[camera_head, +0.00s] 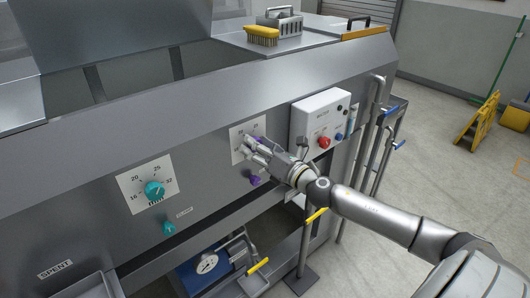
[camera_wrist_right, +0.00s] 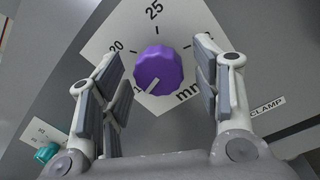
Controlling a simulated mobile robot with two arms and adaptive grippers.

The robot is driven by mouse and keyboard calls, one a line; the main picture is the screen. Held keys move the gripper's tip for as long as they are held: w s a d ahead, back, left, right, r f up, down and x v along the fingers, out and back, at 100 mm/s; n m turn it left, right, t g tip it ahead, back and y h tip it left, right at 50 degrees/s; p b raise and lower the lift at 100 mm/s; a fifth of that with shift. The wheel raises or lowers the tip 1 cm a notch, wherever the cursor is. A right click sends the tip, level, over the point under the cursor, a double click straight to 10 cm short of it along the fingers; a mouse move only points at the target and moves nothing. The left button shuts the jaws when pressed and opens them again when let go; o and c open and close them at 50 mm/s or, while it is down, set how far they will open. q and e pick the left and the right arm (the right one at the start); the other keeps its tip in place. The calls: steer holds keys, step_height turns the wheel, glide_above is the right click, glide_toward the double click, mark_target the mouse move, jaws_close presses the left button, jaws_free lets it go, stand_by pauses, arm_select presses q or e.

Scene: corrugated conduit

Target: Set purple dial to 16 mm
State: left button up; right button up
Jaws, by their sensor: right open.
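The purple dial (camera_wrist_right: 158,70) is a faceted knob on a white scale plate (camera_wrist_right: 118,22) marked 20, 25 and mm. Its white pointer line faces the lower left, toward a partly hidden label starting with 1. My right gripper (camera_head: 254,148) is open in front of the dial, its fingers on either side of the knob in the wrist view; I cannot tell if they touch it. In the head view the gripper hides most of the dial. My left gripper is out of view.
A smaller purple knob (camera_head: 254,181) sits just below the gripper. A teal dial (camera_head: 154,190) and small teal knob (camera_head: 168,228) are to the left. A white control box (camera_head: 320,122) with a red knob (camera_head: 323,143) stands out from the panel at the right, close to my arm.

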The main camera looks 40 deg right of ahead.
steer(key=s+d, duration=0.1)
steer(key=s, duration=1.1)
steer(key=shift+d+f, duration=0.25)
steer(key=shift+w+f, duration=0.1)
steer(key=s+d+f+m+g+h, duration=0.2)
steer(key=d+f+m, duration=0.25)
steer(key=f, duration=0.65)
steer(key=s+d+f+m+g+h, duration=0.15)
steer(key=d+f+m, duration=0.35)
steer(key=f, duration=0.5)
steer(key=s+a+f+m+g+h, duration=0.15)
steer(key=s+f+m, duration=0.25)
steer(key=f, duration=0.5)
steer(key=s+a+f+m+g, duration=0.1)
steer(key=s+f+m+g, duration=0.25)
steer(key=f, duration=0.55)
steer(key=s+a+f+m+g+y, duration=0.1)
steer(key=s+a+f+m+g, duration=0.1)
steer(key=s+a+f+m, duration=0.45)
steer(key=s+a+f+m+g, duration=0.1)
steer(key=s+a+f+g, duration=0.2)
steer(key=s+f, duration=0.65)
steer(key=s+a+f+m+g+y, duration=0.1)
steer(key=s+a+f+m+g, duration=0.2)
steer(key=s+a+f, duration=0.6)
steer(key=s+a+m, duration=0.1)
steer(key=s+a, duration=0.3)
steer(key=shift+s+a+f+g+y+b, duration=0.15)
steer(key=shift+s+f+g+y+b, duration=0.2)
steer(key=shift+f+y+b, duration=0.05)
